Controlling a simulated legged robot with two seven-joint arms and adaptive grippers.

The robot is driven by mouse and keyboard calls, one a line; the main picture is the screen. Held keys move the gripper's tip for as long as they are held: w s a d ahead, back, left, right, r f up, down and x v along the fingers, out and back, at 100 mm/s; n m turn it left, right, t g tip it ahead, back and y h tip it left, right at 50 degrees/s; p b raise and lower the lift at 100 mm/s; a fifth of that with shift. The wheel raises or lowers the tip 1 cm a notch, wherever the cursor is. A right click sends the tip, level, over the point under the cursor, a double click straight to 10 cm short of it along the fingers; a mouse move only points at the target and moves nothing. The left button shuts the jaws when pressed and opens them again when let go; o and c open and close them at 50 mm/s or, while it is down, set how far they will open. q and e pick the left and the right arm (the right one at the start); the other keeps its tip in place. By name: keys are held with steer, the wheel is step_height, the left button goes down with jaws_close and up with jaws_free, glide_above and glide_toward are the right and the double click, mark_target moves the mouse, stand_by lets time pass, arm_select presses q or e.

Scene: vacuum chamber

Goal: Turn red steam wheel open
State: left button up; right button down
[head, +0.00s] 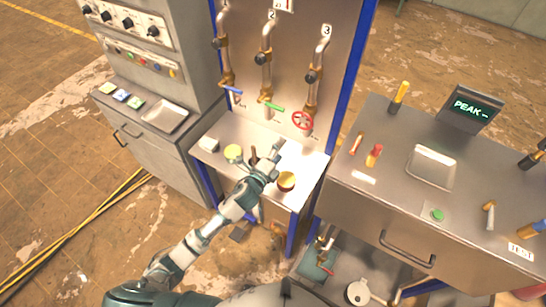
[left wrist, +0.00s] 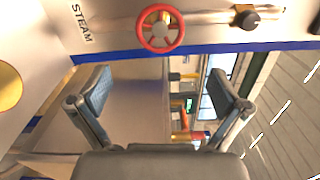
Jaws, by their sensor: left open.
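The red steam wheel (head: 302,120) is mounted at the lower end of the pipe numbered 3 on the upright panel. It also shows in the left wrist view (left wrist: 161,29), at the top, beside the word STEAM. My left gripper (head: 277,150) is over the bench below and left of the wheel, apart from it. In the left wrist view my left gripper's fingers (left wrist: 165,90) are spread with nothing between them. My right gripper is not seen in either view.
Blue (head: 232,90) and green (head: 272,105) valve handles sit left of the wheel. A yellow round object (head: 286,181) and a yellow-topped item (head: 233,152) stand on the bench. A right-hand cabinet (head: 400,200) carries tools, a tray (head: 432,167) and a PEAK display (head: 472,107).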

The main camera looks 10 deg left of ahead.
arm_select(q)
steer(key=p+v, duration=0.1)
steer(key=v, duration=0.3)
steer(key=shift+s+a, duration=0.25)
steer(key=shift+a, duration=0.05)
steer(key=shift+d, duration=0.1)
steer(key=shift+d, duration=0.1)
stand_by(0.3)
steer(key=v, duration=1.2)
